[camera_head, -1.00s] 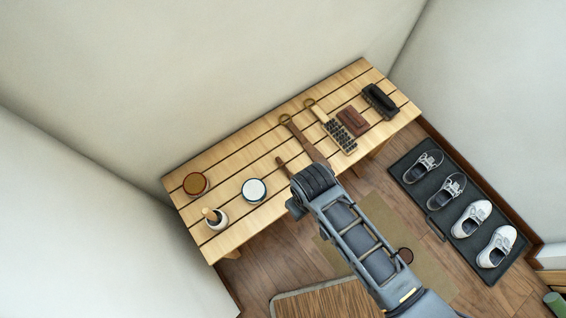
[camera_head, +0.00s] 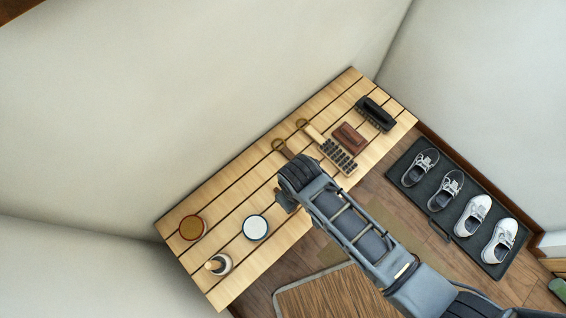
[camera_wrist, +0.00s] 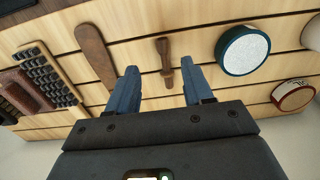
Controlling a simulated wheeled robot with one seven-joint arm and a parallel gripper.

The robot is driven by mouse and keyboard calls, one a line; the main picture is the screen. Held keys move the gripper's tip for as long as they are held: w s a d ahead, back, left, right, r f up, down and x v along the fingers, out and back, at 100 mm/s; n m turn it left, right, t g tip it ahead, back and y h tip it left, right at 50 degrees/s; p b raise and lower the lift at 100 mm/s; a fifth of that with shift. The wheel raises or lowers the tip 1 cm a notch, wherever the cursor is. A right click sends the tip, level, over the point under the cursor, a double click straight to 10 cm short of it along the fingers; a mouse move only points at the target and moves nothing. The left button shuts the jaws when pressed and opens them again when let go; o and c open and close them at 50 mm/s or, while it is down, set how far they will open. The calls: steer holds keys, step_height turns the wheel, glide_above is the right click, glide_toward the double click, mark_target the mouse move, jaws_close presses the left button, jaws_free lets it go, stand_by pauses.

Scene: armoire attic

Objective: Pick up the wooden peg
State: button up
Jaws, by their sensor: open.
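The wooden peg (camera_wrist: 164,59) is a short dark-brown stick with a thicker middle, lying on the slatted wooden bench (camera_head: 232,193). In the wrist view it shows between the two blue fingertips of my gripper (camera_wrist: 160,70), roughly lengthwise with them. My gripper is open and empty, above the bench; how far above the peg it is I cannot tell.
A brown paddle-shaped tool (camera_wrist: 95,50) lies left of the peg in the wrist view, with a bristle brush (camera_wrist: 48,74) beyond. A white-topped round tin (camera_wrist: 243,49) stands to the right. In the head view, a brown-topped tin (camera_head: 192,228) and small pot (camera_head: 219,264) stand at the bench's left end.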

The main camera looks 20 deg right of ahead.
steer(key=f, duration=0.4)
steer(key=f+b, duration=0.1)
steer(key=f, duration=0.2)
steer(key=shift+a, duration=0.25)
jaws_close()
